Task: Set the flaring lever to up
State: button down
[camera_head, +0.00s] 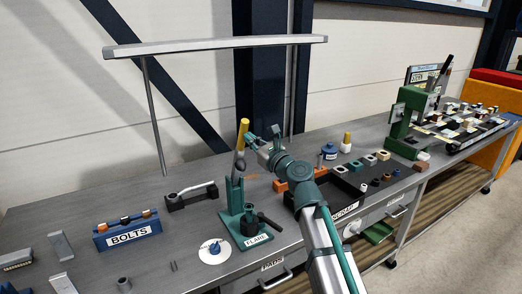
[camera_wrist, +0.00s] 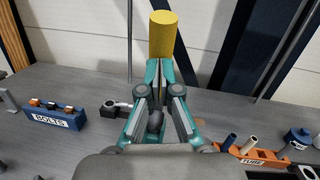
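The flaring lever (camera_head: 243,134) has a yellow grip on a grey shaft and rises from the green stand labelled FLARE (camera_head: 246,243). It stands nearly upright, tilted slightly to the right at the top. Its yellow grip also shows in the wrist view (camera_wrist: 162,36). My gripper (camera_head: 248,143) comes to the lever from the right, near the lower part of the grip. In the wrist view, its two fingertips (camera_wrist: 161,72) are close together with the lever between them, and appear shut on it. The fingers hide part of the shaft.
A blue BOLTS rack (camera_head: 128,232) and a dark block with a grey handle (camera_head: 190,194) lie to the left. A black scrap bin (camera_head: 345,208) is at the right, under my arm. A green press (camera_head: 405,122) stands further right. A lamp bar (camera_head: 215,44) hangs above the bench.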

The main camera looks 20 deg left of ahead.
jog(key=w+a+r, duration=0.1)
jog(key=a, duration=0.1)
jog(key=w+a+r+p, duration=0.1)
jog(key=w+a, duration=0.1)
jog(key=w+a+r, duration=0.1)
jog(key=w+a, duration=0.1)
jog(key=shift+w+r, duration=0.1)
jog(key=shift+r, duration=0.1)
jog(key=shift+a+r, duration=0.1)
